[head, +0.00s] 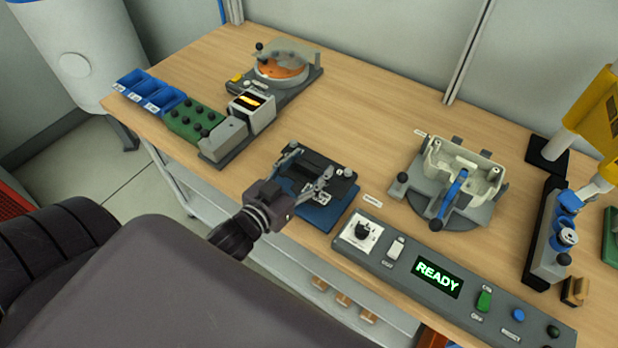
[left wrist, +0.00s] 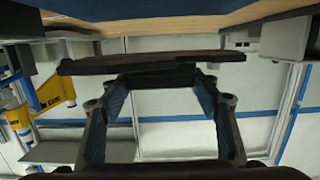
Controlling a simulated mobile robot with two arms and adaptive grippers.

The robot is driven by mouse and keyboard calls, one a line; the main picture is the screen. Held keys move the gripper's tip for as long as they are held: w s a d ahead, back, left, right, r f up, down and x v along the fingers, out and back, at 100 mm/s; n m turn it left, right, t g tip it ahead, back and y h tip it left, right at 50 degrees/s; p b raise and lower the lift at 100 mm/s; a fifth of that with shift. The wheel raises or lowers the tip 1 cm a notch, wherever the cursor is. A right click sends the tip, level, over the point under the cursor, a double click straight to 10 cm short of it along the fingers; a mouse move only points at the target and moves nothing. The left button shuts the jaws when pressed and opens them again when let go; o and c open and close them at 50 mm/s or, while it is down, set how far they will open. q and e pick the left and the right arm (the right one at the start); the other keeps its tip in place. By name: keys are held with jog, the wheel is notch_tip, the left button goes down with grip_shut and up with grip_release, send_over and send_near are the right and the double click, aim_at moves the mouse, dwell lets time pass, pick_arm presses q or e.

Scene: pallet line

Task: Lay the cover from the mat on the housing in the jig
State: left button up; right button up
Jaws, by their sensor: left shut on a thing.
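The cover (head: 318,163) is a thin dark plate over the blue mat (head: 322,217) at the front middle of the table. My left gripper (head: 307,174) is shut on the cover. In the left wrist view the cover (left wrist: 150,64) spans the fingertips edge-on, with a gap between it and the table surface. The off-white housing (head: 468,163) sits open-topped in the grey jig (head: 462,217), to the right of the mat. My right gripper is not in view.
A control panel (head: 400,262) with a lit READY display runs along the front edge. Blue bins (head: 150,92), a green block with black knobs (head: 193,120) and a round orange fixture (head: 280,68) stand left. A yellow stand (head: 590,115) rises right. Bare table lies between mat and jig.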

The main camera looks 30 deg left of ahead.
aim_at(309, 179)
pick_arm(q)
jog(key=shift+f, duration=2.35)
jog(key=shift+f, duration=0.1)
jog(key=o, duration=1.2)
